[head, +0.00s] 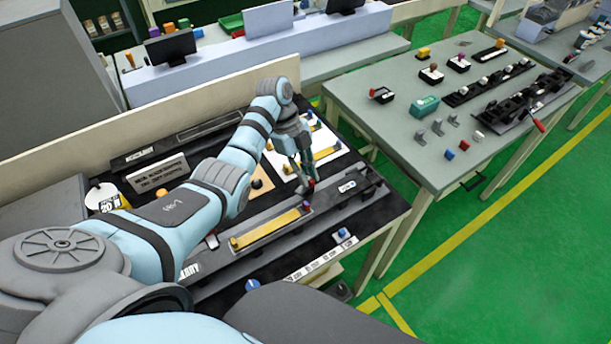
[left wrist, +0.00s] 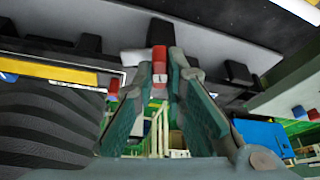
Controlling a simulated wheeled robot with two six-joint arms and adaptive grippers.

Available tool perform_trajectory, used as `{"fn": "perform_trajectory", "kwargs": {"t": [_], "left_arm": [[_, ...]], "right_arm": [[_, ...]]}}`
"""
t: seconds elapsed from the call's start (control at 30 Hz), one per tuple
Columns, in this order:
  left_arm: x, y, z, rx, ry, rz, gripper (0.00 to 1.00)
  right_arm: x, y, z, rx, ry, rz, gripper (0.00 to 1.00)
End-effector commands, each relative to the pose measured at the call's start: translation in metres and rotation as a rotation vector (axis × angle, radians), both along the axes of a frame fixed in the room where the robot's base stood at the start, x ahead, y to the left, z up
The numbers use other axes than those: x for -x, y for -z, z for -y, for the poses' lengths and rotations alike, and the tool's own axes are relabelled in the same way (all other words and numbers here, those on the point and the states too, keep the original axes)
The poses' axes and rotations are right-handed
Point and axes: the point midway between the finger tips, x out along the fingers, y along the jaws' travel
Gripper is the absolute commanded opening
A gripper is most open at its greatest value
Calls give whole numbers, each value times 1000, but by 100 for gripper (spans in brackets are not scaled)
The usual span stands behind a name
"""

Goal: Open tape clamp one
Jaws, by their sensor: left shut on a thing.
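My left gripper (head: 306,183) reaches down over the right part of the long grey fixture (head: 335,205) on the black bench. Its fingers (left wrist: 163,90) are closed around a small red clamp handle (left wrist: 159,58) with a white label, seen between the fingertips in the left wrist view. The handle also shows as a dark red tip (head: 310,188) under the gripper in the head view. The clamp's base is largely hidden by the fingers, so I cannot tell its angle. My right gripper is in neither view.
A white board (head: 318,150) with yellow strips is behind. A grey-green table (head: 440,165) with several clamps and parts stands to the right.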

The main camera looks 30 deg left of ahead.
Motion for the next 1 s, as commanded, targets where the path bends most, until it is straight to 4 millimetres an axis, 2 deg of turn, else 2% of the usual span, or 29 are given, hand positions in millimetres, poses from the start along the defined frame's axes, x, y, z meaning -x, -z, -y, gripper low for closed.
{"fn": "perform_trajectory", "kwargs": {"t": [0.63,0.67,0.77,0.8,1.0], "left_arm": [[2,2,1,1,64,-9,0],[2,2,1,2,64,-9,13],[2,2,1,1,64,-8,29],[2,2,1,1,64,-8,32],[1,1,0,1,62,-5,32]], "right_arm": [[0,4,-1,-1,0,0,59],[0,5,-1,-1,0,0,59],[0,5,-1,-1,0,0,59],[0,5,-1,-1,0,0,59],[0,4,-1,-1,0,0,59]]}}
